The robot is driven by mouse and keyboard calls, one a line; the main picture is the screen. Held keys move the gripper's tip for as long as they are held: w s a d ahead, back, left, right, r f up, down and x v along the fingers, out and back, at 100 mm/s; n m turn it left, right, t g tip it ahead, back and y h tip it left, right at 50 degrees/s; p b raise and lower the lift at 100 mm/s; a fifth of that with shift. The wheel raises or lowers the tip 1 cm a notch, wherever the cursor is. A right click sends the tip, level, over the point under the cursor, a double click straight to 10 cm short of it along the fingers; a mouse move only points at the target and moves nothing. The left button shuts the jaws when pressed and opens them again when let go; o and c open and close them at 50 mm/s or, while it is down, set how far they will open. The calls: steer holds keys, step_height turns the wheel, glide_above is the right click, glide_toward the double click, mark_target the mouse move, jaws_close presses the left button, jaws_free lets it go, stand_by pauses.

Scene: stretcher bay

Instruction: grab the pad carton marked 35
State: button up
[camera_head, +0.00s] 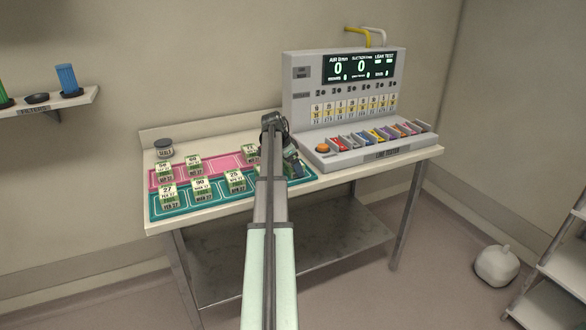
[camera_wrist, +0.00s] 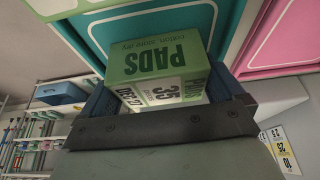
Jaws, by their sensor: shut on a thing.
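The pad carton marked 35 (camera_wrist: 160,75) is green and white, with "PADS" on its green face. In the wrist view it sits between the two dark blue fingers of my gripper (camera_wrist: 163,95), which is shut on it. The teal mat (camera_wrist: 180,15) is behind it; I cannot tell whether the carton touches the mat. In the head view my gripper (camera_head: 293,165) is over the right end of the teal mat (camera_head: 215,204), and my arm hides most of that spot. The carton cannot be made out clearly there.
Other cartons stand left of my arm: 27 (camera_head: 168,195), 90 (camera_head: 201,190) and 25 (camera_head: 236,181) on the teal mat, several more on the pink mat (camera_head: 222,163). The line tester (camera_head: 340,115) stands close to my gripper's right. A dark-lidded jar (camera_head: 164,148) stands at the back left.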

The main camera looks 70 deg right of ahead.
steer(key=shift+c, duration=0.7)
steer(key=shift+r, duration=0.1)
